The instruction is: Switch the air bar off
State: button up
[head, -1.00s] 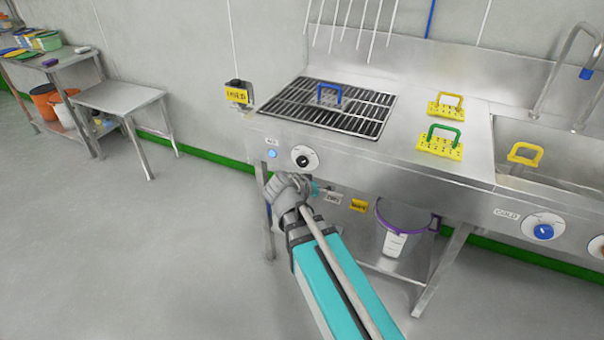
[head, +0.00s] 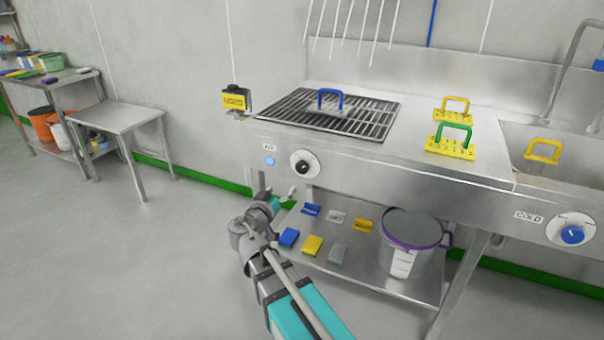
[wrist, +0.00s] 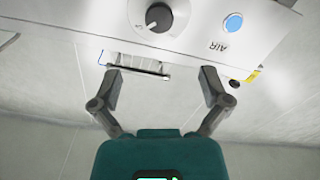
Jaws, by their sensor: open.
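A round control knob (head: 305,164), black on a white dial, is on the steel counter's front panel. It also shows in the wrist view (wrist: 160,17). Beside it are a blue button (head: 269,161) and a label (head: 269,147) that reads AIR in the wrist view (wrist: 218,47). The dial's setting markings are too small to read. My gripper (wrist: 160,75) is open and empty, its fingers apart below the panel and not touching the knob. In the head view my gripper (head: 284,199) is below the panel, partly hidden by my own arm.
A slotted grate (head: 290,103) with a blue-handled block (head: 330,100) lies above the panel. Yellow blocks, one with a green handle (head: 452,142), stand to its right. Below, a shelf (head: 355,265) holds coloured pieces and a bucket (head: 412,245). A side table (head: 115,117) stands left.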

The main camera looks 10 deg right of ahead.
aim_at(301, 169)
jog(key=shift+w+d, duration=0.1)
dwell(0.3)
jog(key=shift+x, duration=6.8)
jog(key=c, duration=1.2)
jog(key=shift+o, duration=0.2)
